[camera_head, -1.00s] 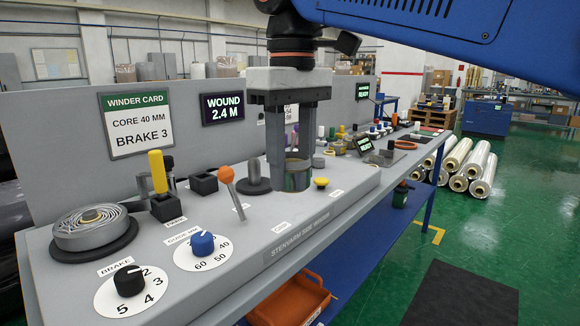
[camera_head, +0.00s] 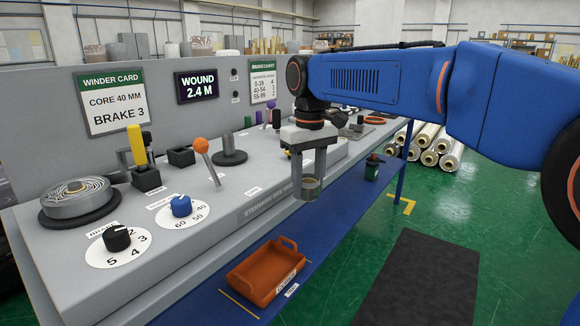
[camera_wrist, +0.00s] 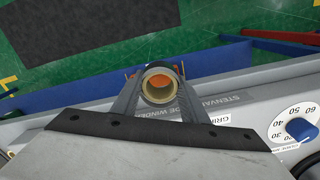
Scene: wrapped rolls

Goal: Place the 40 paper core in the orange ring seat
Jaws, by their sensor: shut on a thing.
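My gripper (camera_head: 309,188) is shut on a short hollow paper core (camera_head: 311,183), held upright between the two fingers. In the head view it hangs in front of the bench's front edge, above the blue lower shelf. In the wrist view my gripper (camera_wrist: 158,78) has the pale core (camera_wrist: 147,91) between its fingers, with orange showing through its bore. Any number on the core cannot be read.
An orange tray (camera_head: 238,283) sits on the blue lower shelf (camera_head: 207,303), below and left of the gripper. Wrapped rolls (camera_head: 437,150) lie on the floor behind.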

